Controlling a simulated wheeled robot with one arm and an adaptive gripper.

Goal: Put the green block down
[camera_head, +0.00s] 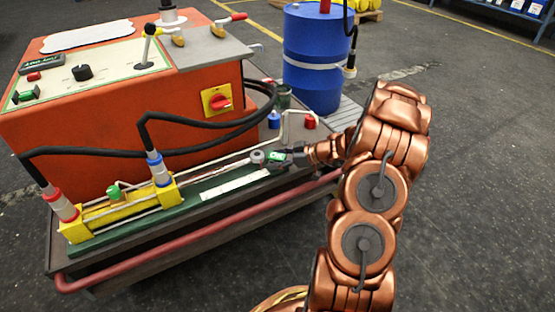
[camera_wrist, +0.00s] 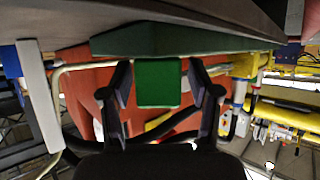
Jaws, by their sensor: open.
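The green block (camera_head: 277,157) is at the right end of the hydraulic cylinder's rod, by the grey rod eye (camera_head: 257,156). In the wrist view the green block (camera_wrist: 158,82) is between the two dark fingers of my gripper (camera_wrist: 158,88), with a narrow gap on each side. My gripper (camera_head: 288,156) is open around the block. The dark green base plate (camera_wrist: 190,41) runs just above the block in the wrist view, and I cannot tell whether they touch.
The yellow cylinder frame (camera_head: 120,208) with black hoses (camera_head: 90,152) lies left on the bench. The orange control cabinet (camera_head: 120,120) stands behind it. A blue cap (camera_head: 273,120) and a red cap (camera_head: 310,122) are near my gripper. A blue drum (camera_head: 316,60) stands behind.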

